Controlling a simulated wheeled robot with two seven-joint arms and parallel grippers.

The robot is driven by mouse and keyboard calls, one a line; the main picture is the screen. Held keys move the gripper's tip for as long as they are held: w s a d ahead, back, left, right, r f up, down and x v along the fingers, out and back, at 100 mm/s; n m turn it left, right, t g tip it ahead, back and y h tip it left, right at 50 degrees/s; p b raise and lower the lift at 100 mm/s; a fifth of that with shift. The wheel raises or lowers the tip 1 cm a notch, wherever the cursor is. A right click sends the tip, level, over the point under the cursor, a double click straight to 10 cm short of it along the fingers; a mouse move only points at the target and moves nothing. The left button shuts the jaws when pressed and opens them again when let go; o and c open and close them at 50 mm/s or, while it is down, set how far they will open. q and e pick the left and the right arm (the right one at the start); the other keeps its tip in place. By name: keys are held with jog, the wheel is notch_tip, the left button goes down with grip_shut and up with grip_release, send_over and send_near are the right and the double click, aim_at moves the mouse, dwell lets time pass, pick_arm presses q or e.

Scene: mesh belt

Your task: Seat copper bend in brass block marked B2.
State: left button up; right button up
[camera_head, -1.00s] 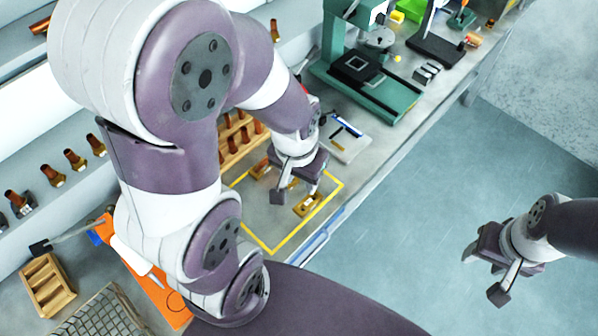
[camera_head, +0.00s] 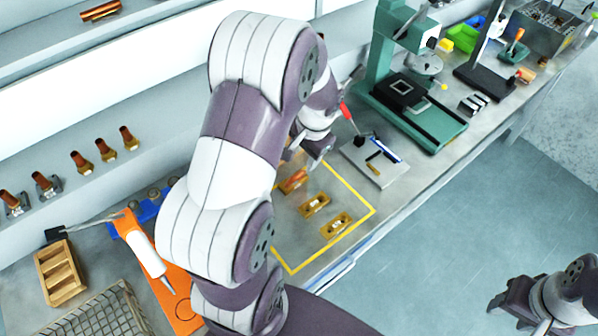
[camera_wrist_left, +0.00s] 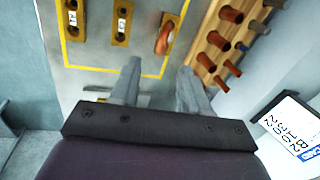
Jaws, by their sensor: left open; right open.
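Three brass blocks lie in the yellow outlined area in the head view: one at the front (camera_head: 336,224), one in the middle (camera_head: 314,205), and the rearmost (camera_head: 285,187) with a copper piece (camera_head: 296,178) on it. The left wrist view shows the copper piece (camera_wrist_left: 164,40) on its block, and two blocks with small labels (camera_wrist_left: 122,22) (camera_wrist_left: 72,18), too small to read surely. My left gripper (camera_wrist_left: 160,68) is open and empty, between the copper piece and a rack; it also shows partly hidden in the head view (camera_head: 318,148). My right gripper (camera_head: 503,312) is open over the floor.
A wooden rack (camera_wrist_left: 205,62) with several copper and grey tubes stands right in the wrist view, beside a printed card (camera_wrist_left: 292,125). A green press (camera_head: 410,105) and a grey plate (camera_head: 375,162) stand right of the outlined area. Several fittings line the shelf (camera_head: 82,162).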

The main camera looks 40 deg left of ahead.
aim_at(299, 174)
pick_arm(q)
jog(key=shift+m, duration=0.4)
jog(key=a+f, duration=0.1)
jog(key=f, duration=0.3)
jog(key=f+p, duration=0.1)
jog(key=f, duration=0.2)
jog(key=w+a+f+p, duration=0.1)
jog(key=f, duration=0.3)
jog(key=shift+a+f, duration=0.3)
jog(key=shift+a, duration=0.05)
grip_shut()
